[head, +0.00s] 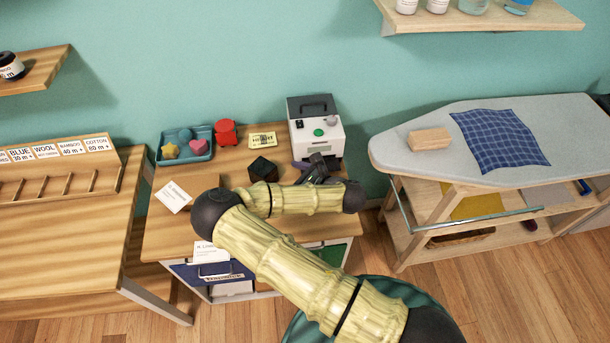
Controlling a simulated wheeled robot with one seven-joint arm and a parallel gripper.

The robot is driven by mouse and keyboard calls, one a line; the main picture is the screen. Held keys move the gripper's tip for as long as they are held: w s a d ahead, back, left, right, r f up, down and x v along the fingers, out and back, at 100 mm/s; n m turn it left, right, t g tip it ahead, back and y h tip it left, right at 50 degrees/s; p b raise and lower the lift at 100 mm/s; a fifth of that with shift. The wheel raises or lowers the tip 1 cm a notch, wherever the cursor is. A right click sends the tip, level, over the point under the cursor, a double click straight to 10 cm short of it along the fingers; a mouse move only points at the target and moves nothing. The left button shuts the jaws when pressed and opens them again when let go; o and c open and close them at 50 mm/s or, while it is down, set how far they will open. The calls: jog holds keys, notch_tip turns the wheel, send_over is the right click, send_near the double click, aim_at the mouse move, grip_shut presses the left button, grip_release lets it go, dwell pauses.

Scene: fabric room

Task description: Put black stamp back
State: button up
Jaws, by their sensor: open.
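A black block-like object (263,168), which looks like the black stamp, sits on the wooden table (232,175) behind my forearm. A red stamp-like object (225,132) stands farther back, to its left. My gripper (318,163) is dark and small in the head view, right of the black object and just in front of a white machine. It is open and apart from the black object. Its fingers are partly hidden and hard to make out, and I see nothing held in it.
A teal tray (209,151) with coloured shapes stands at the back left of the table. A yellow label card (262,140) lies at the back. The white machine (327,147) stands at the back right. A white card (174,196) is at the left edge. An ironing board (395,155) is to the right.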

jog(key=w+d+r+m+t+h, duration=0.25)
jog(key=d+m+h, duration=0.35)
jog(key=d+m, duration=0.6)
jog(key=w+d+r+m+t+h, duration=0.1)
jog(key=w+d+r+m+h, duration=0.3)
jog(key=d+m, duration=0.85)
jog(key=s+r+m+g, duration=0.4)
jog(key=s+r+m, duration=0.1)
jog(key=s+m, duration=0.5)
jog(key=s+r+m+g+h, duration=0.1)
jog(key=s+r+m+g, duration=0.3)
jog(key=s+m, duration=0.7)
jog(key=shift+d+r+m+h, duration=0.15)
jog(key=shift+r+m+h, duration=0.15)
jog(key=shift+r+m, duration=0.65)
jog(key=shift+f, duration=0.15)
